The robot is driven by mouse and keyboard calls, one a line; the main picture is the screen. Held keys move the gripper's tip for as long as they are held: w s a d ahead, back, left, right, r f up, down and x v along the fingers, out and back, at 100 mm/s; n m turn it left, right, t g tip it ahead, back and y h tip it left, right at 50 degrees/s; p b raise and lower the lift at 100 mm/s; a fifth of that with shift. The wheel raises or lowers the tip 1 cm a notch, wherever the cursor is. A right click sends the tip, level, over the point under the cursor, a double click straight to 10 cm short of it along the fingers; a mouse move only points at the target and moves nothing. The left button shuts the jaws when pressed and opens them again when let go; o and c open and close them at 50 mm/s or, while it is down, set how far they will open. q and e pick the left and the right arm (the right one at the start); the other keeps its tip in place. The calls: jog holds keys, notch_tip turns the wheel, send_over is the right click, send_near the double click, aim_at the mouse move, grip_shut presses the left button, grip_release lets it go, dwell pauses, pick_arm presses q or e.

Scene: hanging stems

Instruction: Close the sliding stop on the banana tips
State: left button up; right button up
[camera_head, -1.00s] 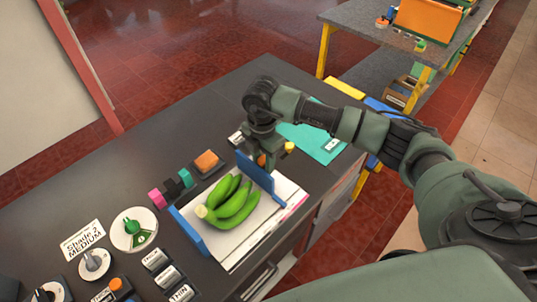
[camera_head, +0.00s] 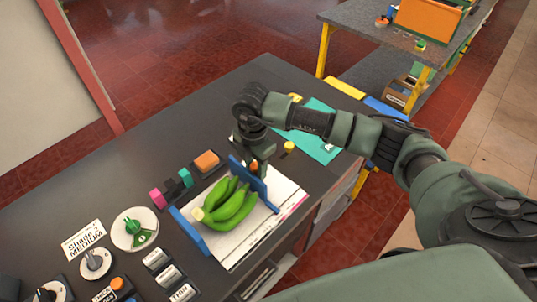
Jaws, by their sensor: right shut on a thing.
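A bunch of green bananas (camera_head: 228,208) lies on a white board (camera_head: 268,224). A blue stop (camera_head: 257,187) stands upright at the tips' end, very close to the tips; I cannot tell whether it touches them. A second blue stop (camera_head: 188,233) stands at the stem end. My right gripper (camera_head: 255,167) points down behind the stop at the tips and is shut on an orange knob there, which is mostly hidden by the stop and the fingers. My left gripper is not in view.
An orange block (camera_head: 207,161) and small coloured blocks (camera_head: 179,183) lie left of the board. A teal mat (camera_head: 316,134) lies at the right. The back of the dark worktop (camera_head: 150,131) is clear.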

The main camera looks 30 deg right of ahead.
jog(key=shift+s+a, duration=0.15)
jog(key=shift+a, duration=0.35)
jog(key=shift+s+a, duration=0.1)
jog(key=shift+a, duration=0.15)
dwell(0.4)
jog(key=shift+s+a, duration=0.1)
jog(key=shift+a, duration=0.1)
jog(key=shift+f, duration=0.1)
dwell(0.5)
jog(key=o, duration=1)
jog(key=shift+o, duration=0.2)
jog(key=shift+r, duration=0.2)
